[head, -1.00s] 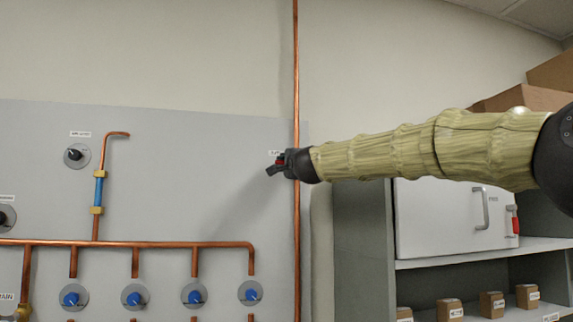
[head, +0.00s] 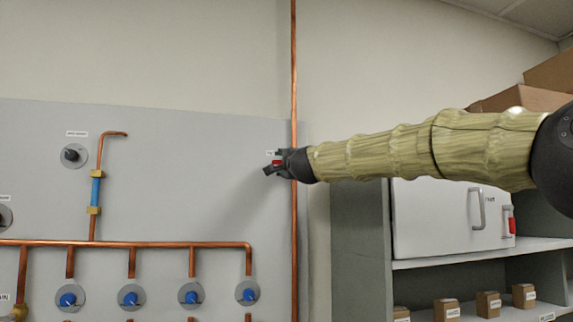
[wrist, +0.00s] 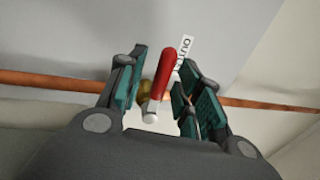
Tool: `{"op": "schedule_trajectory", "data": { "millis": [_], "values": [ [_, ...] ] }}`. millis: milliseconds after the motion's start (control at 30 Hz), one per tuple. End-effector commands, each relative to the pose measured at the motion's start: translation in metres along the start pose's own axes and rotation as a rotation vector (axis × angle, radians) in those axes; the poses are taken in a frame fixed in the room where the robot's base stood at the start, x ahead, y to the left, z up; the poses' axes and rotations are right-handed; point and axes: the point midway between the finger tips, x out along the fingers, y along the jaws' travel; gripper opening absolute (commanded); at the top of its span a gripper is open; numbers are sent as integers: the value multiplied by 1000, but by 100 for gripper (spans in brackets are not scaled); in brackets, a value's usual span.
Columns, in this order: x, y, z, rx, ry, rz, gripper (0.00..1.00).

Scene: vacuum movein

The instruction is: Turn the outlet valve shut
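The outlet valve's red lever (wrist: 165,72) lies between the two fingers of my gripper (wrist: 162,92) in the wrist view, with gaps showing on both sides. The lever runs steeply across the line of the copper pipe (wrist: 50,80). Its brass body (wrist: 146,90) is partly behind the lever and the left finger. A white label (wrist: 185,52) beginning "OUT" sits beside it. In the head view my gripper (head: 273,163) is open at the tall vertical pipe, and only a bit of red lever (head: 278,162) shows.
The grey panel (head: 200,130) left of my gripper carries a copper manifold (head: 130,244) with several blue knobs, and a black knob (head: 72,155) higher up. A shelf unit (head: 360,240) with a white cabinet (head: 440,220) and cartons stands below and right of my arm.

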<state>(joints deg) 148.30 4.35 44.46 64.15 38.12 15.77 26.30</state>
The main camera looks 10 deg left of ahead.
Motion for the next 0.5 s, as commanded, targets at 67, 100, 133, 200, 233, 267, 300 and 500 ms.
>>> {"op": "schedule_trajectory", "data": {
  "millis": [67, 100, 133, 200, 233, 267, 300, 500],
  "values": [
    [-4, 0, -1, 0, 0, 0, 35],
    [-6, -1, -1, 1, 1, 0, 35],
    [-9, 0, -2, 1, 1, 0, 35],
    [-16, -1, -2, 2, 2, 0, 35],
    [-20, -1, -1, 2, 0, 1, 35],
    [-24, -1, -2, 2, 0, 0, 35],
    [-30, -1, -1, 2, 0, -1, 35],
    [-60, -1, -1, 1, 0, 0, 35]
  ]
}}
